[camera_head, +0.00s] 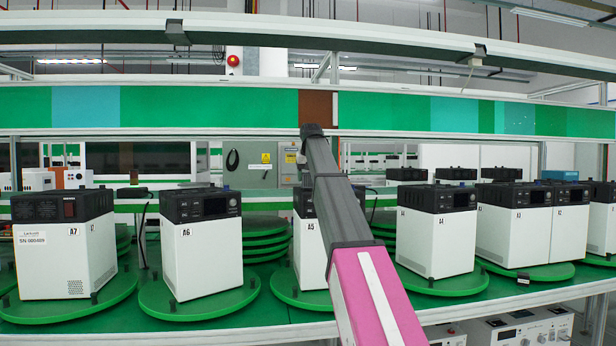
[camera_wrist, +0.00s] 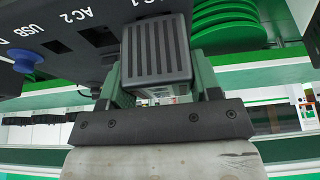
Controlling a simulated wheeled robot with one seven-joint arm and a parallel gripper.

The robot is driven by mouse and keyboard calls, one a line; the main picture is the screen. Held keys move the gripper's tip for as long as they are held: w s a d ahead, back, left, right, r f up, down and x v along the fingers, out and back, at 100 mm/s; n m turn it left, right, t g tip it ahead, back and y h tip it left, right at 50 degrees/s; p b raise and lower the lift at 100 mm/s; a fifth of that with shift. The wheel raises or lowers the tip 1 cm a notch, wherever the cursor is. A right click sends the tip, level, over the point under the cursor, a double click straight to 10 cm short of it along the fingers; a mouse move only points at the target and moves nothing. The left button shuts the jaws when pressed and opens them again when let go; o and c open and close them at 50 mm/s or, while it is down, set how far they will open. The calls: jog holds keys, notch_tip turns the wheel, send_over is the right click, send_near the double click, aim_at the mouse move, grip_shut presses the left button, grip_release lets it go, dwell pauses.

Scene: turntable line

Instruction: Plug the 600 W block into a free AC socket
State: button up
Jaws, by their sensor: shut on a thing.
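In the wrist view my gripper (camera_wrist: 160,88) is shut on a dark ribbed block (camera_wrist: 157,50), with a green finger on each side. No wattage marking is readable on it. The block is at the dark socket panel (camera_wrist: 72,62), by the partly covered "AC1" label. I cannot tell whether it is plugged in or just in front. The AC2 socket (camera_wrist: 97,36) shows beside it and looks empty. A blue round plug or knob (camera_wrist: 26,61) sits on the panel near the "USB" label. In the head view my arm reaches toward unit A5 (camera_head: 308,250); the gripper is hidden there.
White units with black tops, including A6 (camera_head: 202,250), A7 (camera_head: 62,250) and A4 (camera_head: 437,238), stand on green turntables (camera_head: 200,305). A rail (camera_head: 220,107) crosses above them. Stacked green discs (camera_wrist: 225,28) show beside the block in the wrist view.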

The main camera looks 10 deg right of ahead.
jog(key=o, duration=1.3)
jog(key=shift+f, duration=0.1)
jog(key=shift+o, duration=0.2)
jog(key=v, duration=1)
jog(key=shift+r, duration=0.4)
jog(key=shift+s, duration=0.2)
